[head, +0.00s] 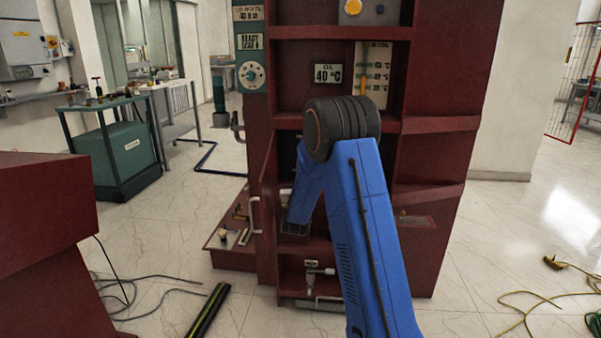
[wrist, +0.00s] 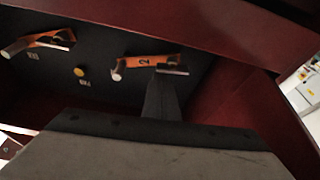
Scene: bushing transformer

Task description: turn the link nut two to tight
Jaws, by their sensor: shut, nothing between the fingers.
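In the wrist view an orange link marked "2" (wrist: 146,62) is mounted on a dark panel. A silver stud end (wrist: 117,76) shows at its left end and a flat metallic piece (wrist: 173,71) at its right end. I cannot tell which part is the link nut. My gripper (wrist: 160,82) is shut and empty, its dark tip just below the right end of link 2. I cannot tell whether it touches.
Another orange link (wrist: 45,42) sits to the left on the same panel, with a small yellow knob (wrist: 80,71) between. Red cabinet walls close in above and to the right. A green cart (head: 124,160) stands at the left; cables (head: 130,300) lie on the floor.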

